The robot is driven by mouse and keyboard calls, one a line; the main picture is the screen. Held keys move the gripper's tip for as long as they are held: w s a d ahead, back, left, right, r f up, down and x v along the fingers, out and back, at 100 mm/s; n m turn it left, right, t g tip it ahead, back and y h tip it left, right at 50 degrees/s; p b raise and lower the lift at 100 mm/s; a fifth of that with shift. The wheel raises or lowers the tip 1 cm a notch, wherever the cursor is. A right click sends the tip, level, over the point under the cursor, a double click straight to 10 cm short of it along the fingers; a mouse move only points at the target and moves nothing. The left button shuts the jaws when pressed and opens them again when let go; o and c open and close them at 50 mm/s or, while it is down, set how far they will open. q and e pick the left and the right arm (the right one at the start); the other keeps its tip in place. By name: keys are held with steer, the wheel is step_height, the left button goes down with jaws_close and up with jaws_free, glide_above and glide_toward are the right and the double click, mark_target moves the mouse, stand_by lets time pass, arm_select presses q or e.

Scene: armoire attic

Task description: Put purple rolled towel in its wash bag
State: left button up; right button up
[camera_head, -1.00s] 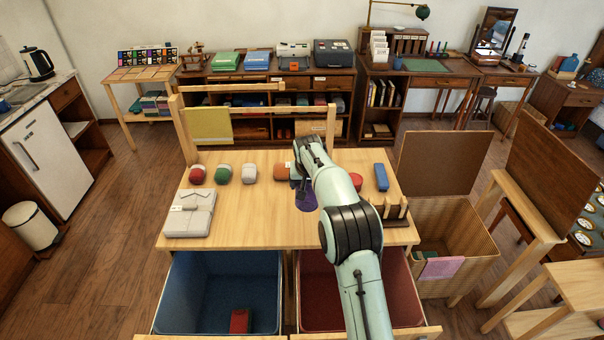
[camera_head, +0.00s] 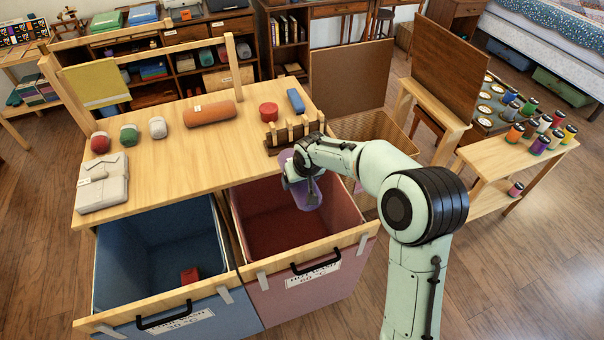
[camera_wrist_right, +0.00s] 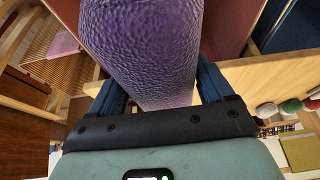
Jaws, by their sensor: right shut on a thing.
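The purple rolled towel (camera_head: 307,196) is held by my right gripper (camera_head: 303,176) above the right rear part of the red-lined bin (camera_head: 262,203). In the right wrist view the textured purple towel (camera_wrist_right: 145,45) lies between the two blue fingers, which are shut on it. Part of the towel is hidden by the gripper in the head view. The blue-lined bin (camera_head: 127,250) stands pulled out to the left, with a small red item (camera_head: 190,275) inside. My left gripper is not in view.
The wooden table (camera_head: 175,175) holds an orange rolled towel (camera_head: 209,113), several small rolls, a grey folded item (camera_head: 102,184), a red round item (camera_head: 269,112) and a wooden rack (camera_head: 292,132). A wicker hamper (camera_head: 380,126) with raised lid stands right, partly behind my arm.

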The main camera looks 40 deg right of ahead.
arm_select(q)
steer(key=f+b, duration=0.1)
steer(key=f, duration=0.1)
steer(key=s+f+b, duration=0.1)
steer(key=b, duration=0.1)
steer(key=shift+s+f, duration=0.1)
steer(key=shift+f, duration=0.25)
arm_select(e)
step_height(320, 180, down, 6)
steer(key=shift+r, duration=0.2)
steer(key=o, duration=1)
steer(key=shift+o, duration=0.2)
glide_toward(307, 188)
steer(key=w+f, duration=0.2)
steer(key=w+d+f, duration=0.1)
steer(key=f, duration=0.1)
steer(key=shift+w+d+f, duration=0.1)
steer(key=shift+w+f, duration=0.05)
steer(key=shift+w, duration=0.2)
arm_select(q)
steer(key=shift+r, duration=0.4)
